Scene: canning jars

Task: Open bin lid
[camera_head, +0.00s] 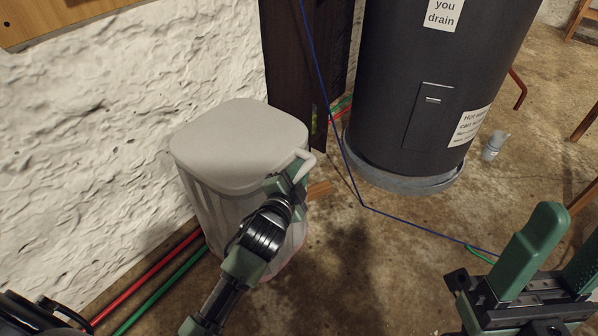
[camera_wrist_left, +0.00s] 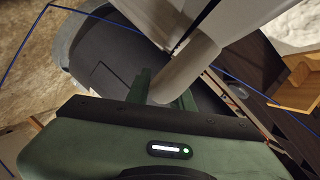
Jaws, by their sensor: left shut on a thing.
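A white bin (camera_head: 205,210) stands against the rough white wall. Its pale grey lid (camera_head: 235,140) lies flat over the top and looks closed. A white handle (camera_head: 304,162) sticks out at the lid's right front corner. My left gripper (camera_head: 291,176) is at this handle and shut on it. In the left wrist view the handle (camera_wrist_left: 186,66) runs down between the green fingers, below the underside of a pale panel. My right gripper (camera_head: 560,250) is at the lower right, open and empty, its fingers pointing up and apart.
A large dark cylindrical tank (camera_head: 430,90) on a grey round base stands right of the bin. A blue cord (camera_head: 362,204) runs down and across the floor. Red and green pipes (camera_head: 150,285) lie along the wall. A small grey cup (camera_head: 495,145) stands on the floor.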

